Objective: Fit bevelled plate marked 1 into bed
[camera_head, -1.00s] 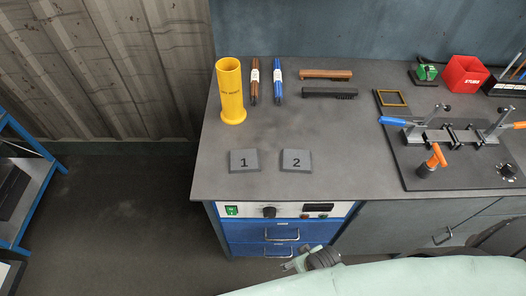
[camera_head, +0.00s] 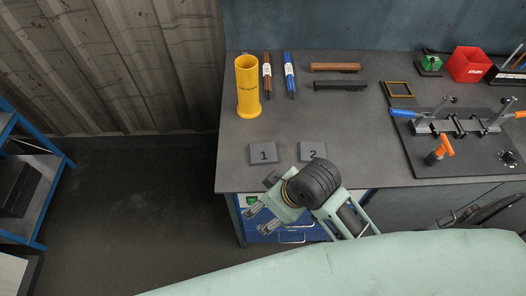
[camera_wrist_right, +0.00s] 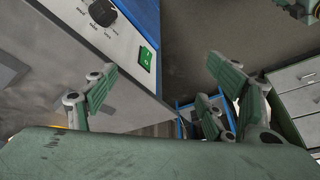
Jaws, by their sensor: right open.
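The grey bevelled plate marked 1 (camera_head: 263,153) lies flat near the front edge of the workbench, number up. The similar plate marked 2 (camera_head: 312,151) lies to its right, its lower part close to my right wrist. A clamp fixture (camera_head: 460,126), which looks like the bed, is on a dark base plate at the right. My right gripper (camera_head: 257,218) is open and empty, in front of the bench edge and below plate 1 in the picture. In the right wrist view its spread fingers (camera_wrist_right: 160,95) have no plate between them. My left gripper is not seen.
An orange-handled tool (camera_head: 439,151) is by the fixture. The bench's control panel (camera_wrist_right: 120,32) is close to my right gripper. The bench middle is clear.

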